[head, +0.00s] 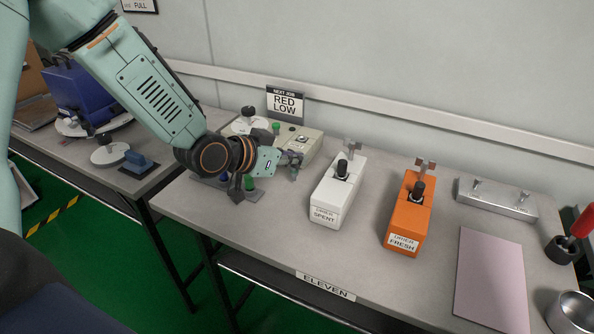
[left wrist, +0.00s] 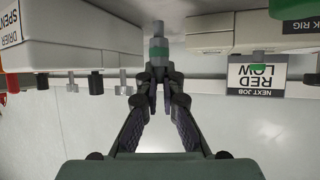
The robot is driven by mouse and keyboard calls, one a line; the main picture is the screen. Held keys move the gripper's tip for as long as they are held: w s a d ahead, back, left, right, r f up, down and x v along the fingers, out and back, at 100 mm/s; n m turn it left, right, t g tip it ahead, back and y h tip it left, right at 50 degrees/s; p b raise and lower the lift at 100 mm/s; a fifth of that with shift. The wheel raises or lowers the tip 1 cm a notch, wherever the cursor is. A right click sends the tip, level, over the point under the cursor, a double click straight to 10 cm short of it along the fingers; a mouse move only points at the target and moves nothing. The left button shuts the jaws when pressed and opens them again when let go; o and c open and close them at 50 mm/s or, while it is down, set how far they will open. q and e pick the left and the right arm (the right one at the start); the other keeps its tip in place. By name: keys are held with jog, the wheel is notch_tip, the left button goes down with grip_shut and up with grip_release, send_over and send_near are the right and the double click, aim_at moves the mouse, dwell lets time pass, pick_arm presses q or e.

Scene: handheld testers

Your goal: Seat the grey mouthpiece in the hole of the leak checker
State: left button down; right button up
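In the head view my left gripper (head: 293,159) is low over the table, left of the white tester, with the mouthpiece (head: 294,173) just below the tips. I cannot tell whether it touches the table. A beige box with a round fitting on top (head: 302,139), apparently the leak checker, is behind the gripper. My right gripper is out of view.
The white SPENT drier (head: 333,197) and orange FRESH drier (head: 406,222) stand to the right. A NEXT JOB RED LOW sign (head: 285,103) stands behind. A pink mat (head: 491,280) lies right.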

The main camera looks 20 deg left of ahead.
pick_arm(q)
notch_tip(320, 180, down, 3)
jog(key=shift+w+r+b, duration=0.1)
jog(key=shift+b, duration=0.3)
jog(key=shift+d+r, duration=0.1)
jog(key=shift+d, duration=0.05)
jog(key=c, duration=2)
grip_release()
jog(key=o, duration=0.5)
